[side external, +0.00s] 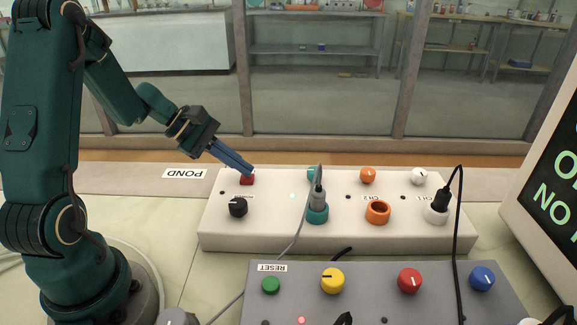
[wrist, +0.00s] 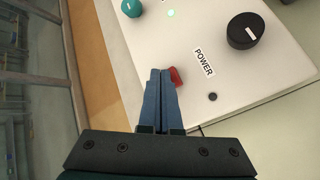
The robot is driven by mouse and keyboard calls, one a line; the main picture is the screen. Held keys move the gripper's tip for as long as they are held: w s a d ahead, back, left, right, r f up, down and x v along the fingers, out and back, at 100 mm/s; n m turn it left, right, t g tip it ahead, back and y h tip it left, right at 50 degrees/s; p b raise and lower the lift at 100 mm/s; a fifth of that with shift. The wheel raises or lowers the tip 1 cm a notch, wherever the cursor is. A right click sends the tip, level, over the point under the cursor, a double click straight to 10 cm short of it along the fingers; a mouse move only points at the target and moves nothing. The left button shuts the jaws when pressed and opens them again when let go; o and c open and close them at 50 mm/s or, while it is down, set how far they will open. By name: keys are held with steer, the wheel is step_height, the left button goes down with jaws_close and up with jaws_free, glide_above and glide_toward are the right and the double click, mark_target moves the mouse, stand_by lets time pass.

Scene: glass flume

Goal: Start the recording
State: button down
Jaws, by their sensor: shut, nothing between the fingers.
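My gripper (side external: 251,172) is shut and empty. Its blue fingertips are at a small red switch (side external: 246,180) on the back left of a white box (side external: 330,240). In the wrist view the fingertips (wrist: 160,72) lie just beside the red switch (wrist: 177,77) and partly cover it; whether they touch it I cannot tell. The word POWER (wrist: 204,62) is printed between the switch and a black knob (wrist: 254,30). A small green light (wrist: 171,12) glows on the box. A screen (side external: 555,180) at the right edge is cut off; "NO" is readable.
A grey plug sits in the teal socket (side external: 317,213) and a black plug in the white socket (side external: 436,214); the orange socket (side external: 378,211) is empty. A grey box (side external: 380,302) with coloured knobs stands in front. Cables cross both boxes. Glass panes stand behind.

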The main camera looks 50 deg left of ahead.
mark_target(241, 177)
steer(key=shift+f, duration=0.1)
steer(key=shift+r, duration=0.95)
steer(key=shift+r, duration=3)
